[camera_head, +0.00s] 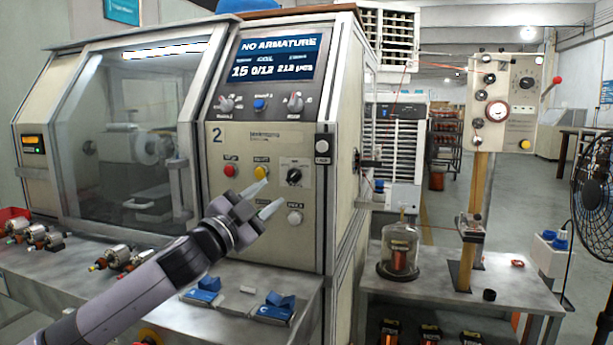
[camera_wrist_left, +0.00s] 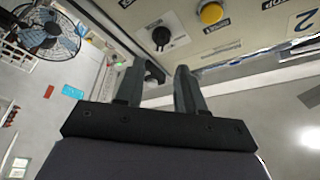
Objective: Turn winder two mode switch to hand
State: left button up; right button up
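Winder two (camera_head: 217,135) stands in the middle left of the head view, its sloped control panel marked with a 2. A black rotary knob on a small label plate (camera_head: 294,175) sits on the right of the panel; its markings are too small to read. The knob (camera_wrist_left: 161,37) also shows in the left wrist view, above the fingertips. My left gripper (camera_head: 270,194) is open and empty, just below and left of the knob in the head view and apart from it. Its two fingers (camera_wrist_left: 160,75) stand apart in the left wrist view. My right gripper is out of view.
A red button (camera_head: 229,170), a yellow button (camera_head: 261,172) and a white button (camera_head: 295,217) surround the gripper area. A display (camera_head: 277,58) reads NO ARMATURE. A fan (camera_head: 592,185) stands far right.

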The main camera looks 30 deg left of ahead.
aim_at(292, 177)
pick_arm(q)
jog(key=p+x, duration=0.2)
jog(key=x, duration=0.4)
jog(key=shift+s+r, duration=0.1)
jog(key=shift+r, duration=0.05)
jog(key=shift+p+x, duration=0.5)
jog(key=shift+x, duration=0.4)
grip_shut()
